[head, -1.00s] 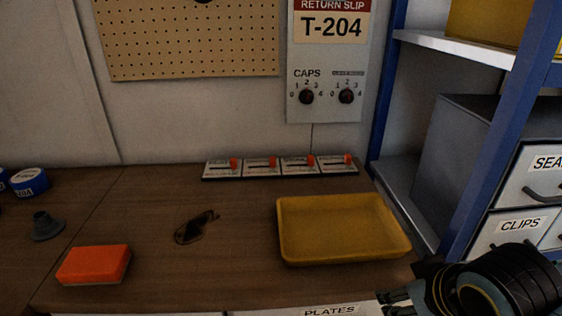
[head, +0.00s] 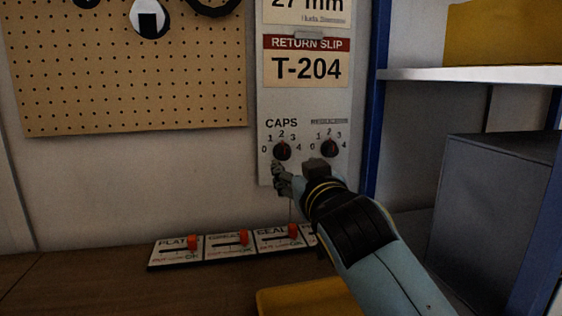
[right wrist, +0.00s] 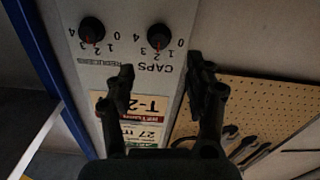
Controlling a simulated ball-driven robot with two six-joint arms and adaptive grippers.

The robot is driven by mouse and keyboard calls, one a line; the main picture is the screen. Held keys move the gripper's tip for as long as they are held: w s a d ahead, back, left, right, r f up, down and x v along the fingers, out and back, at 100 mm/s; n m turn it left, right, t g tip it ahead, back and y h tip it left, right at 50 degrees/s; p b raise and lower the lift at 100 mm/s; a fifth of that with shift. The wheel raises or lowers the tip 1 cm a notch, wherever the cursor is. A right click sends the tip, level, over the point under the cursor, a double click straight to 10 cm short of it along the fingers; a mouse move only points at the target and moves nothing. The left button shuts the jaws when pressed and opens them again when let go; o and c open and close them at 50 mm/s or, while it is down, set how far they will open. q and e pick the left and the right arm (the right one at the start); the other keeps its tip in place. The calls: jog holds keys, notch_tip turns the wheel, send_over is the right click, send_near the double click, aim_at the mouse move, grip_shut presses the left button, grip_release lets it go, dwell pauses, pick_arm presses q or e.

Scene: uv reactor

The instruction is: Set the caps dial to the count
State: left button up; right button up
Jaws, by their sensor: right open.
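The CAPS dial (head: 282,151) is a round dark knob on a pale wall panel (head: 307,108), with numbers 0 to 4 around it. It also shows, upside down, in the right wrist view (right wrist: 157,37), with a small red mark on the numbered side; I cannot tell which number it points at. My right gripper (head: 295,172) is in front of the panel just below the dials. In the right wrist view its open fingers (right wrist: 165,72) are on either side of the line to the CAPS dial, empty and apart from the knob. My left gripper is not in view.
A second dial (head: 329,148) sits right of CAPS. A T-204 return slip (head: 306,67) hangs above. Several slider blocks with red knobs (head: 230,245) line the bench's back. A yellow tray (head: 305,299) is partly hidden by my arm. A blue-posted shelf (head: 470,76) stands right.

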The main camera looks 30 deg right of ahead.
aim_at(285, 155)
jog(key=x, duration=0.5)
jog(key=shift+w+d+r, duration=0.1)
jog(key=shift+w, duration=0.05)
jog(key=x, duration=0.4)
jog(key=shift+w+d, duration=0.1)
jog(key=shift+c, duration=0.3)
jog(key=c, duration=0.5)
grip_shut()
jog(key=shift+f+m+b, duration=0.15)
jog(key=shift+m+b, duration=0.6)
jog(key=shift+m, duration=0.15)
jog(key=shift+f+m+b, duration=0.15)
jog(key=shift+m+b, duration=0.6)
jog(key=shift+m, duration=0.15)
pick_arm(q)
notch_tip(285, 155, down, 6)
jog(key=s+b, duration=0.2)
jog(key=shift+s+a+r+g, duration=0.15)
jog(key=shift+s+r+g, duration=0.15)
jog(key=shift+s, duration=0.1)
pick_arm(e)
jog(key=shift+r+m, duration=0.15)
jog(key=shift+m, duration=1.95)
pick_arm(q)
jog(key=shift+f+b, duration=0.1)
jog(key=shift+b, duration=0.2)
